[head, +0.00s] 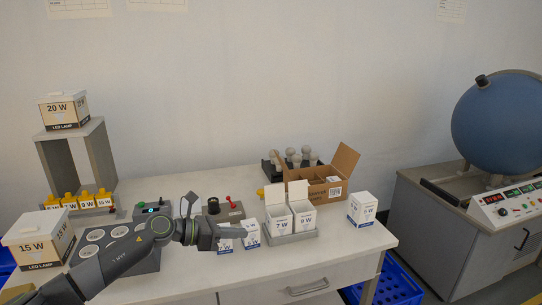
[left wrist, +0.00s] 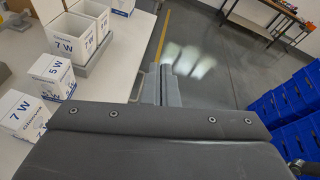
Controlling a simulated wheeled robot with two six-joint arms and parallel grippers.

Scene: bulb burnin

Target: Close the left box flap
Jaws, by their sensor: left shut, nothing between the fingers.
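Two white bulb boxes stand side by side in a grey tray (head: 292,238), tops open with flaps raised. The left one is a 7 W box (head: 279,229) with its flap (head: 274,194) upright. The right one is a 9 W box (head: 304,221), its flap (head: 297,190) also upright. The open 7 W box (left wrist: 68,42) also shows in the left wrist view. My left gripper (head: 243,232) is shut and empty, left of the tray, in front of the small closed boxes. My right gripper is not in view.
Closed boxes, one 5 W (left wrist: 52,78) and one 7 W (left wrist: 22,114), stand left of the tray. A brown carton (head: 318,190) with open flaps is behind it. Another white box (head: 362,209) stands to the right. Blue crates (head: 395,285) are on the floor.

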